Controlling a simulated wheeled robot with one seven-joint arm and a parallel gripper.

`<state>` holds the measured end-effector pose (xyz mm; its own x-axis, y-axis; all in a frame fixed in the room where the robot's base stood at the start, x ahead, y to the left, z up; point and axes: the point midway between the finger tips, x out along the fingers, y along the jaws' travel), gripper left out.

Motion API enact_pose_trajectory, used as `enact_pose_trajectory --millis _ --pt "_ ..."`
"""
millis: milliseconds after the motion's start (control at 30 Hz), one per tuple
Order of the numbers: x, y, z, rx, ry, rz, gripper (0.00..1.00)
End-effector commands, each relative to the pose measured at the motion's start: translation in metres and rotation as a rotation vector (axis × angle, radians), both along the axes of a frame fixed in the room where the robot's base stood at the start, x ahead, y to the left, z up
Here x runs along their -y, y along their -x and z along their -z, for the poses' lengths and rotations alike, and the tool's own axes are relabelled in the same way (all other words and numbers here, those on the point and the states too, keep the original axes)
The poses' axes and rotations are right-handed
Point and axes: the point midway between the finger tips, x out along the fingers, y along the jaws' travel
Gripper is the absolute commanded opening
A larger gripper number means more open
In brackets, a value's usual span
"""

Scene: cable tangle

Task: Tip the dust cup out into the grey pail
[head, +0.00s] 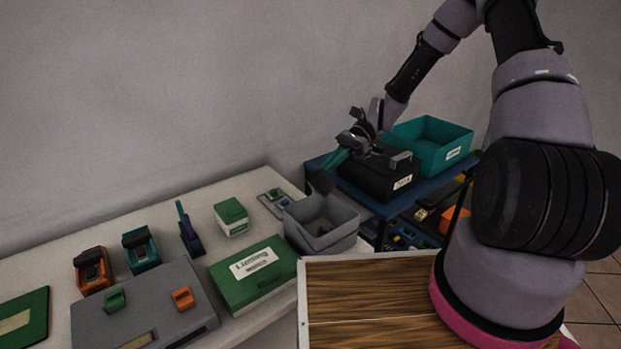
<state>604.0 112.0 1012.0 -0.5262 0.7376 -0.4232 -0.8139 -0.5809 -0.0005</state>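The grey pail (336,240) stands at the right end of the white table, with its open top facing up. A little dark stuff shows on its bottom, too small to make out. My gripper (347,150) is above and slightly right of the pail. It appears shut on the dust cup (322,182), which has a teal part near the fingers and a dark lower end. The cup is tilted, its dark end pointing down and left over the pail's back rim. The cup's mouth and contents cannot be seen.
A black bin (377,180) and a teal bin (425,150) stand on a blue cart close right of the pail. A green box (254,276), a small green-topped box (231,219) and a grey case (143,318) are on the table. A wooden top (380,295) lies in front.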

Motion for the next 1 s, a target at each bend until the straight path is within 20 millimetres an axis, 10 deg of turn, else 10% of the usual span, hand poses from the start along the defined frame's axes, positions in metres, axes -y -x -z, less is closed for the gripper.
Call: enact_pose_trajectory --millis 1000 --pt "-0.019 0.013 -0.020 0.508 0.710 -0.001 0.00"
